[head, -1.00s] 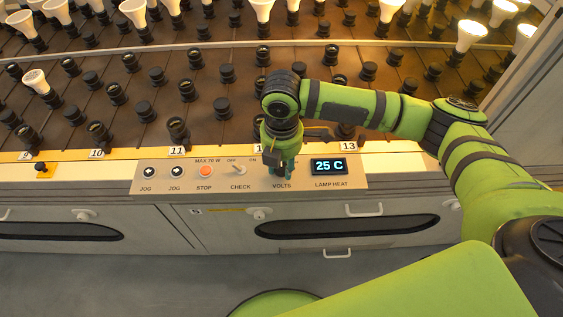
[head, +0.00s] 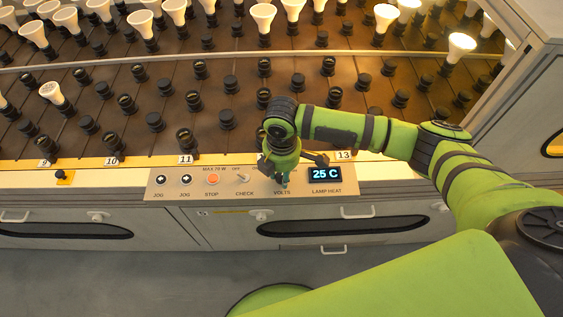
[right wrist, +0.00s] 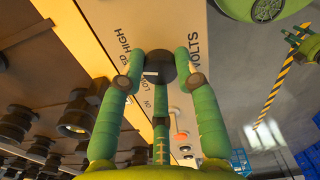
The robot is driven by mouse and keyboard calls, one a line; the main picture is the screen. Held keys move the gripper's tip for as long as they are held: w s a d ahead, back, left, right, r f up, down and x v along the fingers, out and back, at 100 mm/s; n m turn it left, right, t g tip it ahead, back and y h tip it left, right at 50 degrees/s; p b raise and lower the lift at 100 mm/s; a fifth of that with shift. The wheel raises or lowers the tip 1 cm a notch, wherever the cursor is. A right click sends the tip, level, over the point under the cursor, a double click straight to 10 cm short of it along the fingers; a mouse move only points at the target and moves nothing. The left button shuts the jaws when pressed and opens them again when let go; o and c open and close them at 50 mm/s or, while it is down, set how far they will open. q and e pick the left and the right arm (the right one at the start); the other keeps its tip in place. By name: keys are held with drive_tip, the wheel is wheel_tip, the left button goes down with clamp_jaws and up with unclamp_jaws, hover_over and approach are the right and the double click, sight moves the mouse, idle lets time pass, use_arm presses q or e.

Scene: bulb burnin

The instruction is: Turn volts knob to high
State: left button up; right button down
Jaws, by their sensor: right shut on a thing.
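The volts knob (right wrist: 160,67) is a dark round knob with a white pointer line, seen in the right wrist view. The fingers of my right gripper (right wrist: 158,72) are closed around it. MED, HIGH and LOW marks are printed around the knob, partly covered by the fingers; I cannot tell for sure which mark the pointer meets. In the head view my right gripper (head: 281,180) points down at the panel above the VOLTS label and hides the knob.
The control panel (head: 200,188) also has jog buttons, a red stop button (head: 213,178), a check switch (head: 242,178) and a lamp heat display (head: 325,174) reading 25 C. Behind it, a brown deck (head: 130,82) carries many sockets and bulbs, several lit at right.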

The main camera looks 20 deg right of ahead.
drive_tip(key=m+p, duration=0.2)
drive_tip(key=p, duration=0.1)
drive_tip(key=shift+d+r+m+p, duration=0.1)
drive_tip(key=shift+r+m+p, duration=0.05)
drive_tip(key=shift+m+p, duration=0.25)
drive_tip(key=shift+f+m+p, duration=0.2)
drive_tip(key=shift+m+p, duration=0.5)
drive_tip(key=c, duration=0.9)
unclamp_jaws()
drive_tip(key=shift+r, duration=0.55)
wheel_tip(320, 180, up, 11)
